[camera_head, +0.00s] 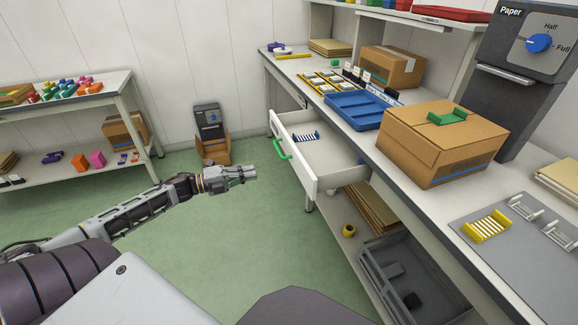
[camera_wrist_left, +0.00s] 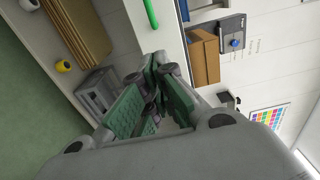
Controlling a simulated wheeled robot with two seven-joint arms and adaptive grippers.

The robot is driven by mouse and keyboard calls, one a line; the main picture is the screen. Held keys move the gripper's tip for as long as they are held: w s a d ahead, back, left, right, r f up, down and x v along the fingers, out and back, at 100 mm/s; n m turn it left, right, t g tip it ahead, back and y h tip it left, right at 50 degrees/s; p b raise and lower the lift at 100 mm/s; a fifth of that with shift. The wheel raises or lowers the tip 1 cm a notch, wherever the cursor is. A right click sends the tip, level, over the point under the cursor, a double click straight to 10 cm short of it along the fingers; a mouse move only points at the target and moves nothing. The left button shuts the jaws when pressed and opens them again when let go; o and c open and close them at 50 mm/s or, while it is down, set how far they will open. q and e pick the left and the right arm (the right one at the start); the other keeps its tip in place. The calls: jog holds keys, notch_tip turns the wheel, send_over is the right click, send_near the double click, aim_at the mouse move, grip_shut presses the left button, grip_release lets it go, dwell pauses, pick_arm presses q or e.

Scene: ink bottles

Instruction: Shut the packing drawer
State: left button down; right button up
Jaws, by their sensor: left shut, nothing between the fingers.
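The packing drawer (camera_head: 330,160) is pulled out from under the white workbench in the head view, with a green handle (camera_head: 283,149) on its front. A small blue-and-white rack (camera_head: 306,136) lies inside it. My left gripper (camera_head: 250,173) is shut and empty, in the air to the left of the drawer front and apart from the handle. In the left wrist view the shut green-padded fingers (camera_wrist_left: 150,100) fill the middle, and the green handle (camera_wrist_left: 151,14) shows at the top. My right gripper is not in view.
The workbench carries a blue tray (camera_head: 358,110), a cardboard box (camera_head: 436,140) and a dark Paper dispenser (camera_head: 510,80). A grey crate (camera_head: 375,262) and a yellow roll (camera_head: 348,231) sit on the shelf below. Green floor (camera_head: 220,265) is clear around my left arm.

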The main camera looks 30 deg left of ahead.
pick_arm(q)
jog(key=b, duration=0.3)
send_near(295, 163)
jog(key=shift+d, duration=0.55)
jog(key=shift+b+x, duration=0.5)
jog(key=shift+x, duration=1.55)
jog(key=shift+w+d+r, duration=0.15)
jog(key=shift+w+d, duration=0.1)
jog(key=shift+w, duration=0.35)
jog(key=shift+w+d+b, duration=0.3)
jog(key=shift+w+b, duration=0.05)
jog(key=shift+w, duration=0.05)
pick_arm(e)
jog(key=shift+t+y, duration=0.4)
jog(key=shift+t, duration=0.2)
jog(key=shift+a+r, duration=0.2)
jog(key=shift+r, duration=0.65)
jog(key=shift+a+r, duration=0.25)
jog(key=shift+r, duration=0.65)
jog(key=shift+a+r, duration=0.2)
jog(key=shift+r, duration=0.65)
pick_arm(q)
jog(key=shift+d, duration=0.1)
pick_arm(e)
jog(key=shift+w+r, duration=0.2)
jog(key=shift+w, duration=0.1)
pick_arm(q)
jog(key=shift+w, duration=0.15)
